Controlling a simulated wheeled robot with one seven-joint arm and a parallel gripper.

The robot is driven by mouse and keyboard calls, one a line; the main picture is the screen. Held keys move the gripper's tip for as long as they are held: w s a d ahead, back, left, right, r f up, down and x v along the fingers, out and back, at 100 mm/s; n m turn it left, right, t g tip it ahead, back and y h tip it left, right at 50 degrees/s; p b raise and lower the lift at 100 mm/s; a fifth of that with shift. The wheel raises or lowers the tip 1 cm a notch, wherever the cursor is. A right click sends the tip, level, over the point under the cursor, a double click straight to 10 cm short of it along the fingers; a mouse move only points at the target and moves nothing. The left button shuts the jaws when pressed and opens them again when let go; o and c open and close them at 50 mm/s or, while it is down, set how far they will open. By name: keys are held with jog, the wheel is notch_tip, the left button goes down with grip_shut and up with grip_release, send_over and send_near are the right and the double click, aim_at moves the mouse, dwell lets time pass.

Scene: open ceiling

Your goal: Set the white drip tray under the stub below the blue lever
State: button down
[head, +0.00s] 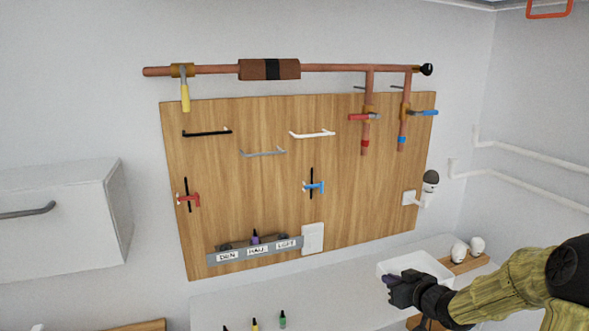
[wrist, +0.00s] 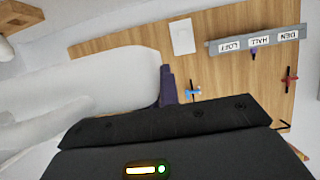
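The white drip tray (head: 420,262) is on the counter at the right, below the wooden board. The blue lever (head: 426,112) is on the right-hand copper pipe, high on the board; the stub (head: 402,132) hangs below it with a blue band. My gripper (head: 392,284) is at the tray's front left and hides part of its front wall. In the wrist view a large white shape (wrist: 105,85), probably the tray, is close beside a dark purple finger (wrist: 167,88). Only one finger shows clearly, so I cannot tell whether it grips the wall.
A second stub with a red lever (head: 364,117) hangs to the left. A wood block (head: 468,264) with two white knobs (head: 470,247) stands right of the tray. Several small bottles (head: 282,319) are at the counter's front left. A labelled grey strip (head: 255,251) is low on the board.

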jog(key=s+a+f+m+h, duration=0.1)
jog(key=s+a+f, duration=0.2)
jog(key=f, duration=0.7)
jog(key=s+a+f+m+h, duration=0.1)
jog(key=s+a+f+h, duration=0.1)
jog(key=f, duration=0.8)
jog(key=s+a+f+m+h, duration=0.1)
jog(key=s+a+f, duration=0.3)
jog(key=f, duration=0.6)
jog(key=shift+s+a+f+m+t+h, duration=0.2)
jog(key=shift+s+f+m+t+h, duration=0.25)
jog(key=shift+s, duration=0.6)
jog(key=shift+r, duration=0.1)
jog(key=shift+r, duration=0.1)
notch_tip(320, 180, down, 5)
jog(key=b, duration=0.5)
jog(key=shift+w, duration=0.1)
